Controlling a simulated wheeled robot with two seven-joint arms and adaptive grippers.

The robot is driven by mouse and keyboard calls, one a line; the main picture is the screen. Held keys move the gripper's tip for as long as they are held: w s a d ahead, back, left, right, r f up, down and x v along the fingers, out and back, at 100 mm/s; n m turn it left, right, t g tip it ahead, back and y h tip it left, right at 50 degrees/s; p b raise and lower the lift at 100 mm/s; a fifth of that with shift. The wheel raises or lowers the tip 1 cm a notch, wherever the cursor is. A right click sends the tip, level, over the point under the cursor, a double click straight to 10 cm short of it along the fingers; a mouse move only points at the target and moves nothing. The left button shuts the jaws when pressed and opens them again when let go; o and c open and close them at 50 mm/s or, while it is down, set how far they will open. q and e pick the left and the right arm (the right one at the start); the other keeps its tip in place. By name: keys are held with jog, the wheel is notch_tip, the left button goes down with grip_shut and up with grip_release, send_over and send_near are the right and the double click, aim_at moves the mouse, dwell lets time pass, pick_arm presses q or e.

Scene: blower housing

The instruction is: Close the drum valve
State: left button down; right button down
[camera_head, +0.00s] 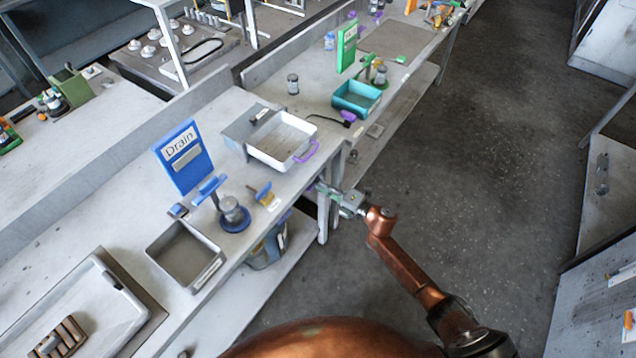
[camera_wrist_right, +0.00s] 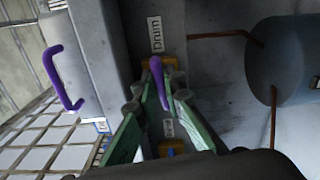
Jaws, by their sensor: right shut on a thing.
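The drum valve shows in the right wrist view as a purple lever (camera_wrist_right: 157,76) below a white label (camera_wrist_right: 155,35) that reads "Drum". My right gripper (camera_wrist_right: 160,103) has its green fingers shut on this lever, one on each side. In the head view my right gripper (camera_head: 322,188) reaches the front edge of the bench, under the tabletop. The valve is mostly hidden there by the gripper and bench edge. My left gripper is not in view.
A grey drum (camera_wrist_right: 290,60) with copper pipes lies right of the lever in the wrist view. A second purple handle (camera_wrist_right: 58,78) is at left. A white tray (camera_head: 284,139) and blue Drain sign (camera_head: 184,158) stand on the bench.

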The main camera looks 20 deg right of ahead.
jog(key=shift+w+d+m+p, duration=0.15)
jog(key=shift+m+p, duration=0.15)
jog(key=shift+m, duration=0.5)
jog(key=c, duration=2.1)
grip_release()
jog(key=shift+o, duration=0.4)
jog(key=shift+f, duration=0.1)
jog(key=v, duration=1.2)
